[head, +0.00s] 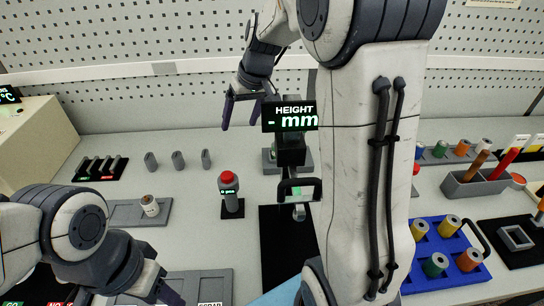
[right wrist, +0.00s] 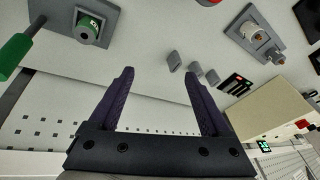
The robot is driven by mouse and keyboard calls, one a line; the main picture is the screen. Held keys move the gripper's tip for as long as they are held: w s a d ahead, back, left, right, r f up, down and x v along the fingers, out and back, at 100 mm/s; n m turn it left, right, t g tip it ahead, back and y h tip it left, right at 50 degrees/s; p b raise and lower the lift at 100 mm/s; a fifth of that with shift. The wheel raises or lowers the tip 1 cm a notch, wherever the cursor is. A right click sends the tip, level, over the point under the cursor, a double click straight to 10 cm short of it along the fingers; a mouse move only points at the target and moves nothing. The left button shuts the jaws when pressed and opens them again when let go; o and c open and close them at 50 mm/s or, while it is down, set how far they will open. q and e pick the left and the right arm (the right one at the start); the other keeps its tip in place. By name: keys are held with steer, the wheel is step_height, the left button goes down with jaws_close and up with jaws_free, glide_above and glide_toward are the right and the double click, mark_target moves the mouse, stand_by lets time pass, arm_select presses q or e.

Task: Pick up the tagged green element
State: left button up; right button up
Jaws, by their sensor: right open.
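In the right wrist view a green element with a pale tag on its side (right wrist: 88,27) sits on a grey plate (right wrist: 105,10) at the upper left. In the head view the gauge largely hides that spot. My right gripper (head: 243,108) is open and empty, left of the height gauge. In the right wrist view its fingers (right wrist: 158,95) are spread over the back of the table, with the green element beyond and to the left of them. My left gripper (head: 165,290) is low at the left; its fingers are only partly seen.
The height gauge (head: 291,151) stands beside my right gripper, with a red button post (head: 229,190) in front. Several grey pegs (head: 178,160) stand at the back left. A blue tray (head: 455,243) at right holds spools, one a green spool (head: 435,265). A cream spool (head: 150,205) stands on a grey plate.

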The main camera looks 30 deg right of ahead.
steer(key=g+h+b, duration=0.2)
glide_toward(277, 146)
steer(key=f, duration=0.5)
steer(key=shift+w+d, duration=0.15)
steer(key=shift+w, duration=0.05)
steer(key=shift+w+d+f+p, duration=0.15)
steer(key=shift+w+f, duration=0.1)
steer(key=shift+f, duration=0.7)
steer(key=shift+w+a+f+p, duration=0.1)
steer(key=shift+w+f+p, duration=0.1)
steer(key=shift+f, duration=0.75)
steer(key=shift+w+d+f+p, duration=0.1)
steer(key=shift+w+f, duration=0.15)
steer(key=shift+f, duration=0.65)
arm_select(q)
step_height(277, 146, down, 2)
steer(key=shift+a+f+n, duration=0.1)
steer(key=shift+f+n, duration=0.1)
steer(key=shift+n, duration=0.2)
arm_select(e)
jaws_close()
